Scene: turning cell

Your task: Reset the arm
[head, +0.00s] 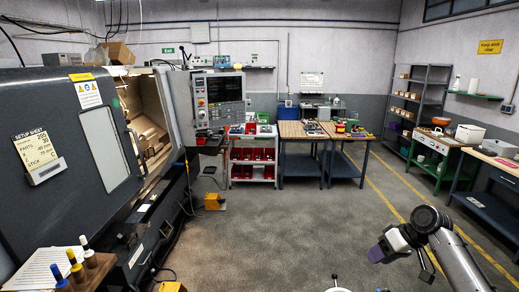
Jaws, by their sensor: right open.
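My right arm reaches in from the bottom right corner and bends at a dark round joint. My right gripper (381,253) is at its end, with a white and purple housing, over the bare floor and clear of the benches. It is open, and I see nothing held in it. Its fingertips are small and hard to make out. My left gripper is not in view.
A turning machine (48,108) with an open door fills the left, its control panel (219,98) beside it. Workbenches (302,132) and a red-bin trolley (252,155) stand at the back. Shelving (426,92) and a green-legged table (432,150) stand right. The middle floor is clear.

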